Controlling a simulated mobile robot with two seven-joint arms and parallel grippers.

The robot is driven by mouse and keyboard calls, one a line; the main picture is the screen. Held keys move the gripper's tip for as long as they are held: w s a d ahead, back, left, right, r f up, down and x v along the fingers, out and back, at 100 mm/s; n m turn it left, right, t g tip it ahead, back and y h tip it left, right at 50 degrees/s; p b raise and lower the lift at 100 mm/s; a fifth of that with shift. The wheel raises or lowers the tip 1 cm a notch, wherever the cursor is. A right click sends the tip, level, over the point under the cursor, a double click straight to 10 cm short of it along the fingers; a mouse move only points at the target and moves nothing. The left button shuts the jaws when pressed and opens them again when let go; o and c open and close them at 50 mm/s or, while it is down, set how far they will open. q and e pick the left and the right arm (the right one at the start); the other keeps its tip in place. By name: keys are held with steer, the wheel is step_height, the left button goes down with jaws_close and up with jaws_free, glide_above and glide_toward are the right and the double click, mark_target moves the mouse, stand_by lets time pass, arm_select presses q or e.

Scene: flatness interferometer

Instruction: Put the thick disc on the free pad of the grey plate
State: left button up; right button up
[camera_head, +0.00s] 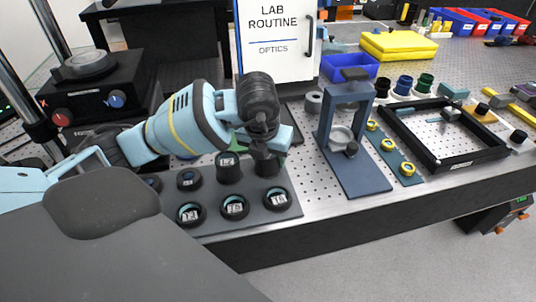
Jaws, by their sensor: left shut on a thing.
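The grey plate (259,188) lies on the perforated bench top. Black ringed round pieces with labels stand on it, with T3 (190,214), T5 (234,206) and T6 (278,199) along the front. A taller black piece (229,172) marked L2 stands behind them. My left gripper (267,149) is over the plate's back right part, pointing down. It is shut on a dark round piece (266,164), which looks like the thick disc. My arm hides part of the plate's back, and I cannot make out the free pad. My right gripper is not in view.
A blue-grey upright frame (358,169) stands right of the plate. A strip with yellow rings (407,169) and a black rectangular frame (463,159) lie beyond it. A black device with knobs (100,112) stands at left. A white cabinet (275,52) stands behind.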

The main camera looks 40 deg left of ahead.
mark_target(263, 174)
arm_select(q)
steer(key=shift+f, duration=0.15)
steer(key=o, duration=1.2)
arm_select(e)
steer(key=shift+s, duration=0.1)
arm_select(q)
steer(key=shift+r, duration=0.5)
steer(key=p+v, duration=0.1)
steer(key=v, duration=0.9)
steer(key=shift+d+r, duration=0.1)
steer(key=shift+r, duration=0.1)
steer(key=shift+s+r, duration=0.25)
steer(key=shift+r, duration=0.25)
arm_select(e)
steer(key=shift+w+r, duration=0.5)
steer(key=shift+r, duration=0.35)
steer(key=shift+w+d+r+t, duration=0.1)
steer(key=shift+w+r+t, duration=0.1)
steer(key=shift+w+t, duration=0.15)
